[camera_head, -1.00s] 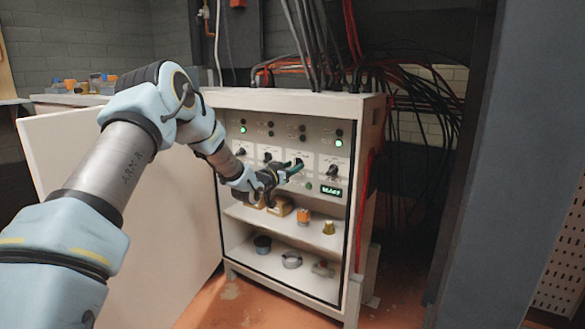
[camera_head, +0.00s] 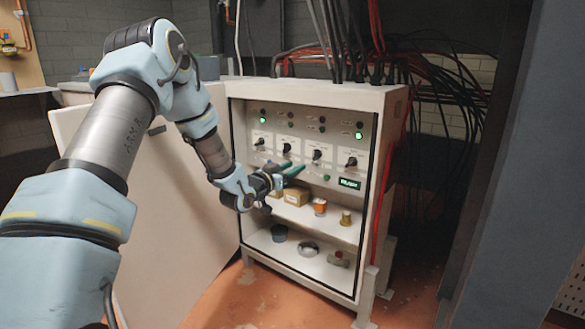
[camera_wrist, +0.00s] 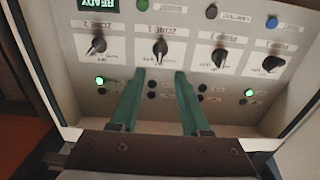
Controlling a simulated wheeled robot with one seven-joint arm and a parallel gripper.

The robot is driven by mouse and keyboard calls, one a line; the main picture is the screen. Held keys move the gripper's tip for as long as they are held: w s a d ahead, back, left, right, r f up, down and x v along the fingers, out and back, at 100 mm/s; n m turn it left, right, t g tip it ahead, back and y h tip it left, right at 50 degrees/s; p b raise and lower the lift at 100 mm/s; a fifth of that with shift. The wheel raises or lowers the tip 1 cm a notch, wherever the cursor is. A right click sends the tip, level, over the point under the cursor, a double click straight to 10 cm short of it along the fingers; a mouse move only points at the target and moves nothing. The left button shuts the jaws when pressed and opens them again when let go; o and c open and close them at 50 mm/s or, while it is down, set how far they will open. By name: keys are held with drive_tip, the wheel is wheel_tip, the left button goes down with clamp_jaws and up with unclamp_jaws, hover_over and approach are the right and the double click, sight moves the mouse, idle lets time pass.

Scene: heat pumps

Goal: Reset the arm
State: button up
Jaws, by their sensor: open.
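My arm reaches from the left into the front of an open white control cabinet (camera_head: 385,100) in the head view. My gripper (camera_head: 298,168) is in front of the control panel, with nothing between its fingers. In the wrist view my gripper (camera_wrist: 160,75) shows two green fingers, apart and empty, pointing at the panel, which appears upside down. Black rotary knobs (camera_wrist: 160,48) lie just beyond the fingertips. Whether the fingertips touch the panel cannot be told. A display (camera_wrist: 98,5) reads READY.
The cabinet door (camera_head: 165,200) stands open on the left, behind my arm. Black and red cables (camera_head: 430,75) hang behind. A grey post (camera_head: 500,180) stands at the right.

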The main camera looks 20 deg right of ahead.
idle(0.3)
drive_tip(key=s+a+f+n+g+y, duration=0.15)
drive_tip(key=a+n+y, duration=0.75)
drive_tip(key=a, duration=1.8)
drive_tip(key=s+a+n+g+y, duration=0.1)
drive_tip(key=s+a+g+y, duration=0.2)
drive_tip(key=s+a, duration=0.65)
drive_tip(key=s+a+n+g+y, duration=0.1)
drive_tip(key=s+a+g+y, duration=0.4)
drive_tip(key=s, duration=0.7)
wheel_tip(320, 180, up, 33)
drive_tip(key=a+t+h+p, duration=0.1)
drive_tip(key=t+p, duration=0.1)
drive_tip(key=p, duration=3.1)
drive_tip(key=shift+w+a, duration=0.15)
